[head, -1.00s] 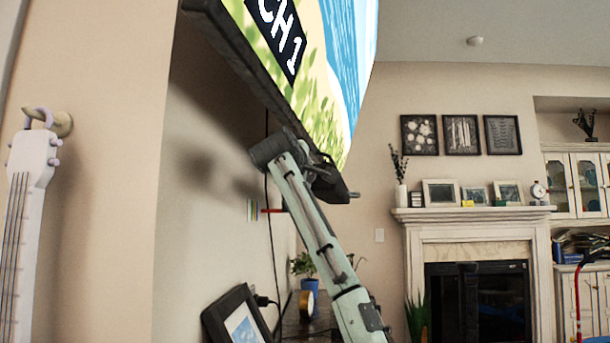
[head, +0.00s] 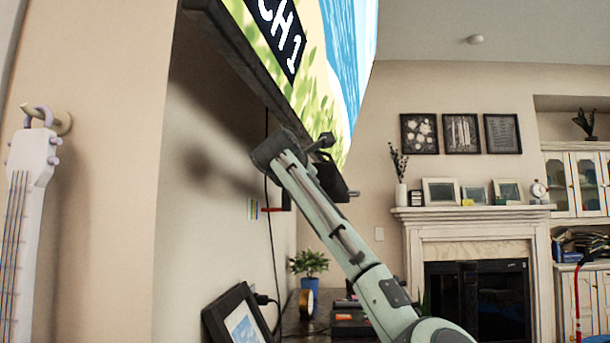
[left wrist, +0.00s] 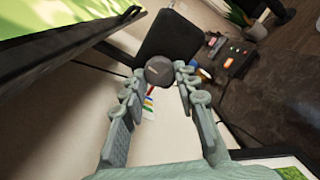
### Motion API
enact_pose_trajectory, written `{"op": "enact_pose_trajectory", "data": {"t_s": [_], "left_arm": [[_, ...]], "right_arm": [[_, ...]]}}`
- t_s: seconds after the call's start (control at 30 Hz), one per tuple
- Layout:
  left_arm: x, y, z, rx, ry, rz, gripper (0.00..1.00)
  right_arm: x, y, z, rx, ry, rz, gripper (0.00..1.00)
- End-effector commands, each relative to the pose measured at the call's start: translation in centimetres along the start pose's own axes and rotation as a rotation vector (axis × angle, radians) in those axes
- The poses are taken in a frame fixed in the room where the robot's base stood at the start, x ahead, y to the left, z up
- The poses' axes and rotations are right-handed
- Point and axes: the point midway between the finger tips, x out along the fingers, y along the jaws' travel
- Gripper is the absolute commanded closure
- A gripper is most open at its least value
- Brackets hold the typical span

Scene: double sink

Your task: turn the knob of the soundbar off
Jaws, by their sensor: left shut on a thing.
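In the left wrist view, a dark round knob (left wrist: 160,70) sits on a black panel-like end of the soundbar (left wrist: 168,38). My left gripper (left wrist: 159,78) has its grey-green fingers on both sides of the knob, shut on it. In the head view, my pale green arm reaches up to the lower edge of the TV, near a black piece (head: 332,182) that seems to be the soundbar's end. The arm partly covers this place, and I cannot make out the fingers there. My right gripper is in neither view.
A large bright TV screen (head: 335,60) hangs above the arm. A cable runs down the wall on the left. Below are a framed picture (head: 240,318), a potted plant (head: 309,265) and a dark cabinet top with small devices (head: 352,322).

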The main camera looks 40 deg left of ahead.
Motion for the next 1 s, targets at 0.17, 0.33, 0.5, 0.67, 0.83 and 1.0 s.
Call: {"op": "enact_pose_trajectory", "data": {"t_s": [0.17,0.33,0.5,0.67,0.83,1.0], "left_arm": [[0.00,-0.14,-0.08,-0.080,0.002,-0.003,0.99],[0.00,-0.14,-0.11,-0.120,0.003,-0.002,0.99],[0.01,-0.14,-0.13,-0.134,0.003,-0.002,0.99],[0.02,-0.15,-0.13,-0.136,0.003,-0.002,0.99],[0.02,-0.17,-0.13,-0.136,0.003,-0.003,0.99],[0.02,-0.14,-0.09,-0.135,0.002,-0.002,0.50]], "right_arm": [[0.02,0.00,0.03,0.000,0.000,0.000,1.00],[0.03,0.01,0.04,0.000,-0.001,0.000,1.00],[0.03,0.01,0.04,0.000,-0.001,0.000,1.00],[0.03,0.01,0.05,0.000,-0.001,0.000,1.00],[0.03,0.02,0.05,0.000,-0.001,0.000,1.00],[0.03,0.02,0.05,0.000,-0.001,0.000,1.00]]}}
